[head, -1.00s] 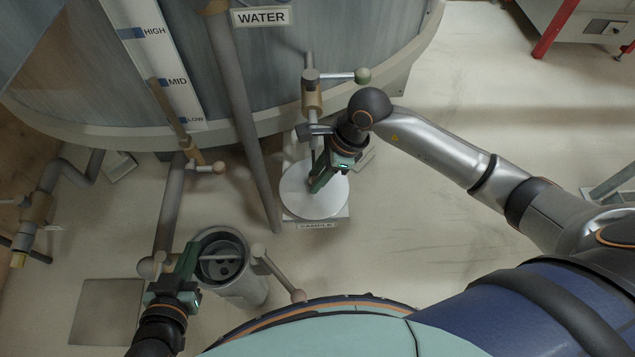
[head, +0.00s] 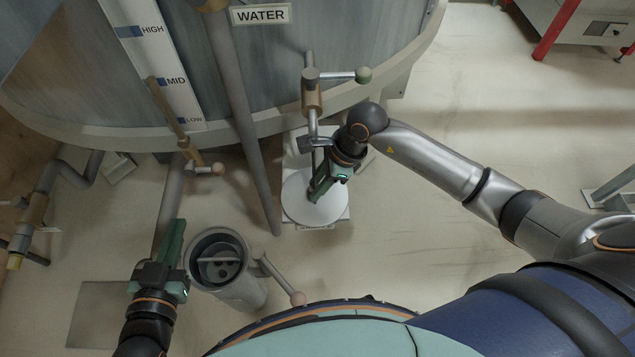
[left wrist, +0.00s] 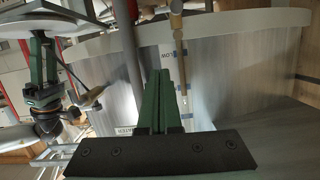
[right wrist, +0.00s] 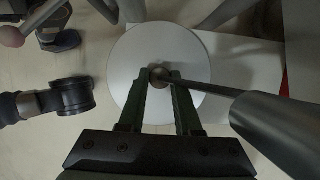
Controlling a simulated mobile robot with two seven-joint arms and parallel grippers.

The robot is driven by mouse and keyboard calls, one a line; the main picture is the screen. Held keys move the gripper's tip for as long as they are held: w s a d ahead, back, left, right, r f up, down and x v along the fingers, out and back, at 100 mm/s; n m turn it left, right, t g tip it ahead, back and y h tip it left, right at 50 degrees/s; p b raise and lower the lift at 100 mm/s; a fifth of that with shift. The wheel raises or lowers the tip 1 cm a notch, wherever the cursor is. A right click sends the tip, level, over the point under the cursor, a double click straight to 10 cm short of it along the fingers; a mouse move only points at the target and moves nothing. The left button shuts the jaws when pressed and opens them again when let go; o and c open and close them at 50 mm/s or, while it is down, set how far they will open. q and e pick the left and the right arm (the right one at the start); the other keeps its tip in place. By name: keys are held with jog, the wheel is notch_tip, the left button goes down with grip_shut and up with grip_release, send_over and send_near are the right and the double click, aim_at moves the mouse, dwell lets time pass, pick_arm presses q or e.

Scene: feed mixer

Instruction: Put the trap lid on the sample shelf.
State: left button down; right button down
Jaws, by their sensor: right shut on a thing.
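The trap lid is a round pale disc (head: 325,209) with a small round knob (right wrist: 158,71). My right gripper (head: 314,196) is shut on this knob, with a fingertip on either side of it in the right wrist view. The disc lies flat over the sample shelf (head: 343,221), a pale plate below the tank's tap. I cannot tell whether it touches the plate. The open trap (head: 218,244), a grey cylinder with a holed inside, stands lower left. My left gripper (head: 177,224) is beside the trap, its fingers together with nothing between them.
The big tank (head: 300,60) with a WATER label fills the back. A slanting grey pipe (head: 243,130) runs down between trap and shelf. A handle with a round knob (head: 297,298) sticks out right of the trap.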

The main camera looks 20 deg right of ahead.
aim_at(328, 194)
jog(key=c, duration=0.6)
grip_release()
pick_arm(q)
jog(key=shift+w+r, duration=0.1)
jog(key=shift+r, duration=0.3)
